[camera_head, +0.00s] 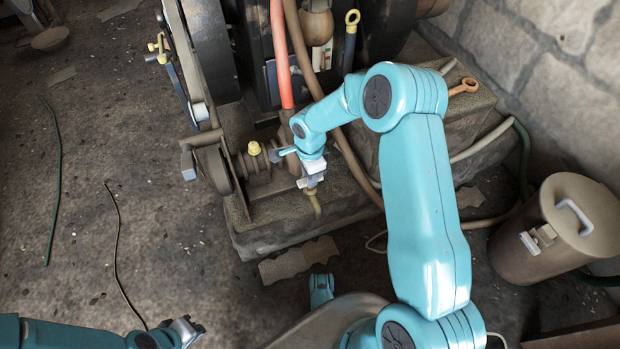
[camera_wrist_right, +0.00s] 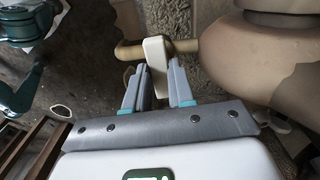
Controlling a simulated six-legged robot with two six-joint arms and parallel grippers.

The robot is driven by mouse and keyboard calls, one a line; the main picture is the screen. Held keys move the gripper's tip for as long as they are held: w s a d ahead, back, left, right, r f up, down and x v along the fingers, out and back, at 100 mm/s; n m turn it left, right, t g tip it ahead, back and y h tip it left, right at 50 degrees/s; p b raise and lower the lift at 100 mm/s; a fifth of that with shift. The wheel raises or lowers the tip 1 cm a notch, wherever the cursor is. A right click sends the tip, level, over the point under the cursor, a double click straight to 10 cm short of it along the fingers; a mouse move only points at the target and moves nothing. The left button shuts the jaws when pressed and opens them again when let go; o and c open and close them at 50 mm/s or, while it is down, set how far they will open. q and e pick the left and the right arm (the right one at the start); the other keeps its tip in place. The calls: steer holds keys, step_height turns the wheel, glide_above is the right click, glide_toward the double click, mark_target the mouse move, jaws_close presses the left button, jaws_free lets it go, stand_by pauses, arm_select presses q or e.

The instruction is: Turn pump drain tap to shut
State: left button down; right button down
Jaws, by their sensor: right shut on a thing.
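In the right wrist view, the tap's flat cream lever (camera_wrist_right: 155,58) stands between the two fingers of my right gripper (camera_wrist_right: 158,80), which is shut on it. A brass-coloured tap pipe (camera_wrist_right: 186,46) runs behind the lever, with a bent end at left. A rounded tan body (camera_wrist_right: 222,62), which looks like the pump, fills the right side. In the head view, my right gripper (camera_head: 312,180) is at the low front of the machine and hides most of the tap; the brass spout (camera_head: 315,203) shows below it. My left gripper (camera_head: 186,329) is at the bottom left, away from the machine.
The engine's wheels and belt (camera_head: 205,50) stand behind and left of the tap. A red hose (camera_head: 280,55) and a brown hose (camera_head: 345,155) run down close to my right wrist. A lidded metal can (camera_head: 520,240) stands at right. Floor at left is mostly clear.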

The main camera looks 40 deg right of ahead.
arm_select(q)
steer(key=shift+w+f, duration=0.3)
steer(key=shift+f, duration=0.05)
arm_select(e)
steer(key=shift+d+m, duration=0.15)
steer(key=shift+m, duration=0.15)
steer(key=c, duration=1)
jaws_free()
steer(key=shift+o, duration=0.2)
steer(key=shift+r, duration=0.1)
arm_select(q)
steer(key=s+d+r+g+p, duration=0.1)
steer(key=s+r+p, duration=0.2)
steer(key=r+p, duration=0.3)
steer(key=shift+s+r, duration=0.15)
steer(key=shift+s, duration=0.1)
arm_select(e)
step_height(320, 180, up, 16)
steer(key=shift+r, duration=0.1)
